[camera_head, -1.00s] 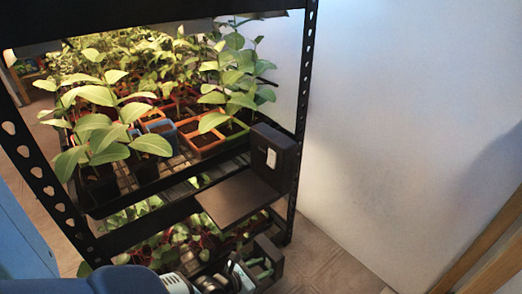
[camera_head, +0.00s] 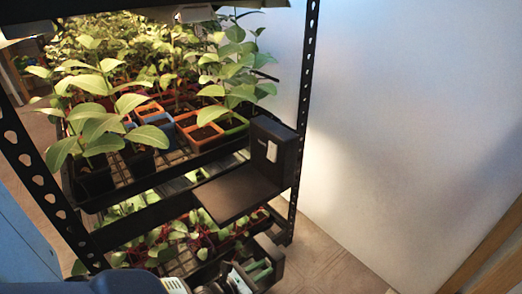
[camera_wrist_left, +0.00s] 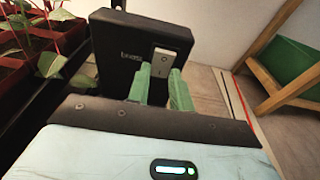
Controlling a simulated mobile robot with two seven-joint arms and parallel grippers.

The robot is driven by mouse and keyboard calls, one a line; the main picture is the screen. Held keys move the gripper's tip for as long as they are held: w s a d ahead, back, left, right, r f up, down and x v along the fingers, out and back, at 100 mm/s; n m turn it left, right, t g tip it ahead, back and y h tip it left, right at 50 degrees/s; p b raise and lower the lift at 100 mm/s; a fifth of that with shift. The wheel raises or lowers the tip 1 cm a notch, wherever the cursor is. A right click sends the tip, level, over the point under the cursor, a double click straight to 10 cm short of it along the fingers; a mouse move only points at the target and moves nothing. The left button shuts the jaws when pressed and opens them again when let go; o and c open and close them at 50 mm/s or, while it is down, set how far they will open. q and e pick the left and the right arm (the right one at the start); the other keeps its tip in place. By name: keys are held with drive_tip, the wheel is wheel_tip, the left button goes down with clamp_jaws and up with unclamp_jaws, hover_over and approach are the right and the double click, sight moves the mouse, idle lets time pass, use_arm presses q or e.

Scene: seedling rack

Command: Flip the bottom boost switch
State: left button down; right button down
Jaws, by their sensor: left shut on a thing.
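The bottom boost box is a black case (camera_wrist_left: 125,48) marked "boost" in the left wrist view, with a pale rocker switch (camera_wrist_left: 163,55) on its front. In the head view this box (camera_head: 268,248) is low at the rack's front right corner, and its switch cannot be made out there. My left gripper (camera_wrist_left: 161,75) has green fingers, one on each side of the switch's lower part, shut on it. In the head view the left gripper (camera_head: 258,270) shows at the bottom, in front of the box. My right gripper is not in view.
An upper black box (camera_head: 273,146) with its own pale switch (camera_head: 271,151) is mounted above, beside a flat dark plate (camera_head: 238,192). The dark metal rack (camera_head: 303,85) holds several potted seedlings. A white wall stands right; a wooden frame (camera_wrist_left: 285,95) shows too.

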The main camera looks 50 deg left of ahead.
use_arm(q)
drive_tip(key=shift+f, duration=0.1)
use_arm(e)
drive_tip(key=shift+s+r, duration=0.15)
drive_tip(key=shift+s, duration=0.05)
use_arm(q)
drive_tip(key=c, duration=1.2)
unclamp_jaws()
drive_tip(key=shift+c, duration=0.2)
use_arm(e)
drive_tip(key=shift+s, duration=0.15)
use_arm(q)
drive_tip(key=s+p, duration=0.1)
drive_tip(key=s, duration=0.1)
drive_tip(key=s+p, duration=0.1)
drive_tip(key=s, duration=0.1)
drive_tip(key=s+r, duration=0.1)
drive_tip(key=s, duration=0.2)
drive_tip(key=shift+s+a+p, duration=0.1)
drive_tip(key=shift+a+p, duration=0.2)
drive_tip(key=shift+p, duration=0.1)
drive_tip(key=shift+s, duration=0.3)
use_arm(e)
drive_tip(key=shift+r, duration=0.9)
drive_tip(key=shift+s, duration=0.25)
